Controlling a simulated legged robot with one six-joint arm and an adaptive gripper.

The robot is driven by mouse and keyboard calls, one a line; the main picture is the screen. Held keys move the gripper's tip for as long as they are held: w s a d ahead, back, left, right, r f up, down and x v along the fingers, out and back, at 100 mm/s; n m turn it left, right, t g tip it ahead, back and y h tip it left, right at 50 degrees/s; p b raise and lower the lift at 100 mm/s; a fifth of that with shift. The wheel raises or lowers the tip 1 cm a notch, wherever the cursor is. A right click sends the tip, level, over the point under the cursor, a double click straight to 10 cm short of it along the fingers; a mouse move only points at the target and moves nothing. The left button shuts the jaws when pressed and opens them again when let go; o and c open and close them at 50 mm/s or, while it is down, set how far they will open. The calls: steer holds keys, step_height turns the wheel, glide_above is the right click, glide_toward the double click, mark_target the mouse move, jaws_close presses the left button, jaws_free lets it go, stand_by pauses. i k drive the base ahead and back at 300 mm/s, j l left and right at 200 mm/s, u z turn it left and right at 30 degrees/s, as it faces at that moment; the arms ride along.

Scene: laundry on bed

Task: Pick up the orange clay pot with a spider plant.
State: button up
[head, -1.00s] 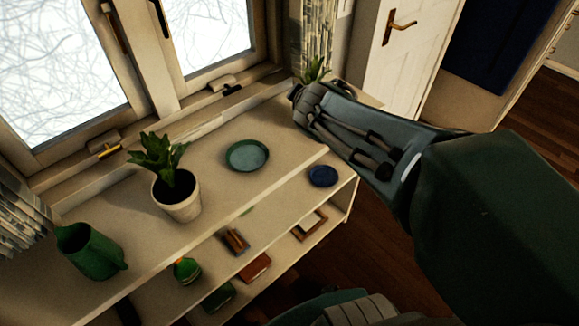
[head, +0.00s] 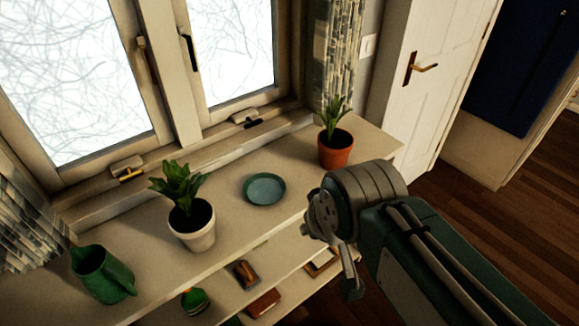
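The orange clay pot with a spider plant (head: 335,148) stands upright at the far right end of the shelf top, near the curtain. Its green leaves rise above the rim, and the whole pot is in clear view. My gripper (head: 335,245) is in front of the pot and lower in the picture, over the shelf's front edge, apart from the pot. One finger-like part hangs down from it. The other finger is not clear, so I cannot tell its opening. I see nothing held in it.
A green plate (head: 264,190) lies left of the orange pot. A white pot with a leafy plant (head: 191,232) and a green jug (head: 103,276) stand further left. Small items sit on the lower shelf. The window (head: 232,50) is behind; a white door (head: 425,90) is at right.

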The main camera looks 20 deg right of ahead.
mark_target(335, 144)
steer(key=i+l+u, duration=0.2)
steer(key=l, duration=0.4)
steer(key=l+u, duration=0.2)
steer(key=l, duration=0.4)
steer(key=i+l+u, duration=0.2)
steer(key=l, duration=0.45)
steer(key=k, duration=0.1)
